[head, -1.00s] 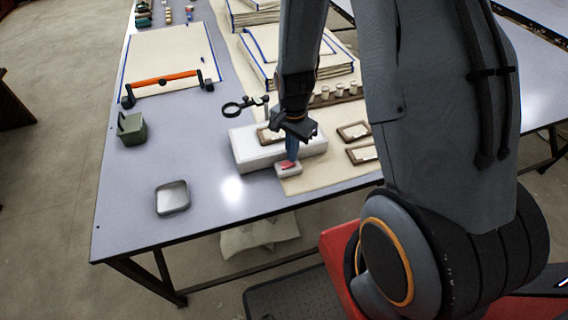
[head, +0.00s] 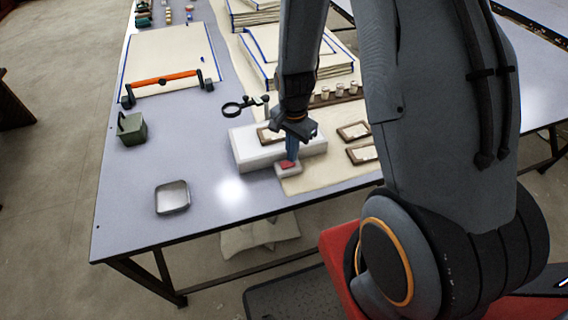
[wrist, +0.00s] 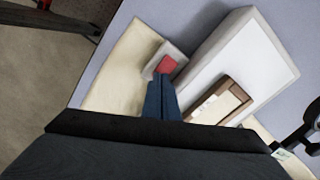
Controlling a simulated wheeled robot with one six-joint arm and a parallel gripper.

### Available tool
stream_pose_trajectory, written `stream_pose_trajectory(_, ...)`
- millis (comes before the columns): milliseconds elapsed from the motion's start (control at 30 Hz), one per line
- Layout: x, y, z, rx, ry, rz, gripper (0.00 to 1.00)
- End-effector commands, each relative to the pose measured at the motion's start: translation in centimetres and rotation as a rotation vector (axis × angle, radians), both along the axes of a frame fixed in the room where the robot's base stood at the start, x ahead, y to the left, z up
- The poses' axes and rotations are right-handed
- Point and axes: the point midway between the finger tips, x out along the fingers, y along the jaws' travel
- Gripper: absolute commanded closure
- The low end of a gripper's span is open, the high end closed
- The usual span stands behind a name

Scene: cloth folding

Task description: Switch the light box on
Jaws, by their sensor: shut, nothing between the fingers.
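The light box (head: 247,153) is a white slab on the grey table, with a small brown-framed piece lying on its top. It also shows in the wrist view (wrist: 232,57). In front of it sits a small pale switch block (head: 289,171) with a red rocker (head: 288,164). The red rocker also shows in the wrist view (wrist: 166,65). My gripper (head: 291,157) is shut and empty, its blue fingers pointing down at the rocker. In the wrist view the fingertips (wrist: 161,77) overlap the rocker's near edge; I cannot tell whether they touch it.
Brown frames (head: 353,131) lie on the cream cloth to the right. A magnifier (head: 232,109) stands behind the light box. A metal tray (head: 172,197) and a green box (head: 131,128) are at left. The table front left is mostly clear.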

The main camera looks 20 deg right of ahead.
Motion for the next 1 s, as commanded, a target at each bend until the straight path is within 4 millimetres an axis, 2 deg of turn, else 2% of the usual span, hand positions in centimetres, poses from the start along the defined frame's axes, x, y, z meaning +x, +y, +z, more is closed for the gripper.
stream_pose_trajectory(1000, 0.0, 0.0, -1.1, 0.0, 0.0, 0.0, 1.0)
